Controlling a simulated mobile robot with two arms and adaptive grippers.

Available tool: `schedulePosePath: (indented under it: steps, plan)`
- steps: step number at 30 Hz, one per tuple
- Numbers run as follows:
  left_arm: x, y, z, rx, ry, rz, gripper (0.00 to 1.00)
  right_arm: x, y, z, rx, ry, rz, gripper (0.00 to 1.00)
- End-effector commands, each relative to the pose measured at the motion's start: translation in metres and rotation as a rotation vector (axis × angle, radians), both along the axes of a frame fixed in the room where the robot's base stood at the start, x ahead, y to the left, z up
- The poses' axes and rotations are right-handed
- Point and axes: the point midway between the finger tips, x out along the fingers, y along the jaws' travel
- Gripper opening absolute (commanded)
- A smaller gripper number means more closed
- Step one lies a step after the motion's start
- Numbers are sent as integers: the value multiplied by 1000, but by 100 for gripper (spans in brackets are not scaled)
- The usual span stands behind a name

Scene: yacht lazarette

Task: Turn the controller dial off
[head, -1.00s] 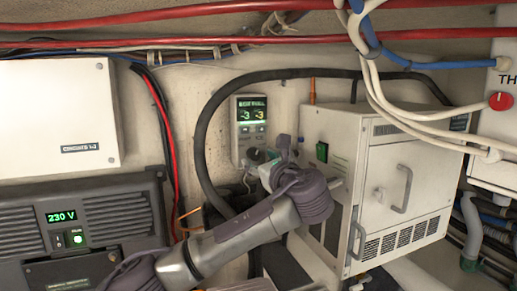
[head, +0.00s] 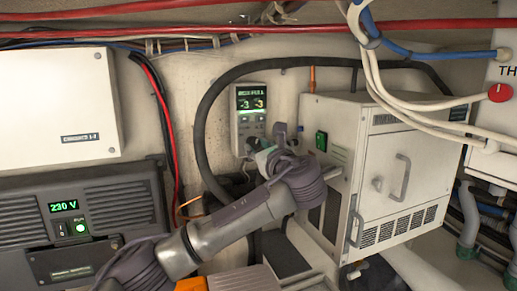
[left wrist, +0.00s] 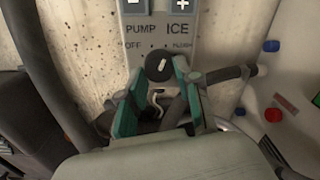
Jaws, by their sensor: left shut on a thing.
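The controller (head: 249,112) is a light grey wall panel with a lit green display and buttons. In the left wrist view its lower part (left wrist: 198,45) shows plus and minus buttons and labels that read PUMP, OFF, ICE and FLUSH. The black round dial (left wrist: 158,66) has a white mark, tilted slightly right of straight up. My left gripper (head: 262,158) is at the controller's lower end. My right gripper is not in view.
A white cabinet (head: 385,180) with handles stands close to the right of my left gripper. A black hose (head: 203,130) arches around the controller. A black unit (head: 75,225) reading 230 V is at left, below a white box (head: 55,105). Cables hang at upper right.

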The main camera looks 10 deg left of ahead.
Motion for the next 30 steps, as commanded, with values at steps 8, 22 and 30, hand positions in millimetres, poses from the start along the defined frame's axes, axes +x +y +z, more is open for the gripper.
schedulePosePath:
  steps: [8,22,30]
  plan:
    - [0,0,-3,-81,-54,-1,0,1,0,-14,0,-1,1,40]
    - [1,-2,-3,-420,-282,-2,0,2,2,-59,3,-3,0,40]
    - [1,-2,-2,-633,-426,-2,0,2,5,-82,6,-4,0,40]
